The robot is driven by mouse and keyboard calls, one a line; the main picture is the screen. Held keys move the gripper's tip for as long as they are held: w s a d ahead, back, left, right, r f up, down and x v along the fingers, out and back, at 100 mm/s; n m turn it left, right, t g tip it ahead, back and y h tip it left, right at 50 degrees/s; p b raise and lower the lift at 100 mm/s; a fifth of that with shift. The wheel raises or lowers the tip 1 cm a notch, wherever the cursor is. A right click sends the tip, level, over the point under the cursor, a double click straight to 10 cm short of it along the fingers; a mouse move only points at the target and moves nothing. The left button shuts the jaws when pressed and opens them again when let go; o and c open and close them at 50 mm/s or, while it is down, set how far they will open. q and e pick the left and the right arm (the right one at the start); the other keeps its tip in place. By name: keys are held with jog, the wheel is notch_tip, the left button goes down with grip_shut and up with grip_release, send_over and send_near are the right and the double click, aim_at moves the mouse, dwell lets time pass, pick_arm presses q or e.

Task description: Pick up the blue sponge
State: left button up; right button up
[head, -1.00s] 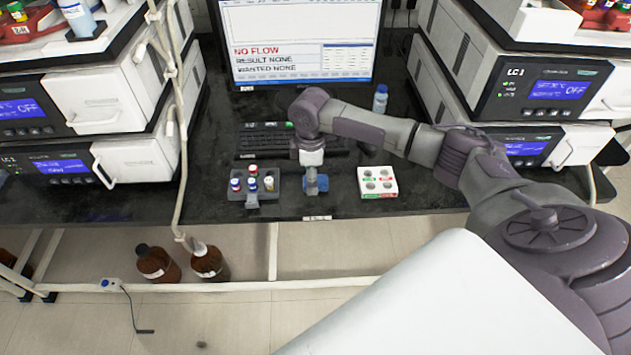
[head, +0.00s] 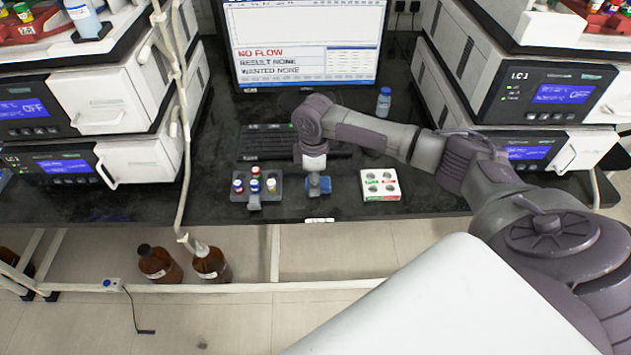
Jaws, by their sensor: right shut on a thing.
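The blue sponge (head: 319,186) is near the front edge of the black bench, between a grey vial rack and a white tray. My right gripper (head: 314,180) points down over it and is shut on it. The fingers cover part of the sponge. I cannot tell whether it is clear of the bench top. My left gripper is not in the head view.
The grey rack (head: 281,187) with several capped vials stands close on the left. The white tray (head: 380,184) is close on the right. A keyboard (head: 262,142) and a monitor (head: 305,45) are behind. Stacked instruments (head: 545,95) flank the bench. A small bottle (head: 383,101) stands at the back.

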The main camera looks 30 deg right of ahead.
notch_tip(320, 180, up, 4)
jog(key=shift+s+d+r, duration=0.1)
jog(key=shift+d+r, duration=0.05)
jog(key=s+d+r, duration=0.5)
jog(key=s+r, duration=0.1)
jog(key=s, duration=0.4)
jog(key=shift+d+r+b, duration=0.15)
jog(key=shift+r+b, duration=0.15)
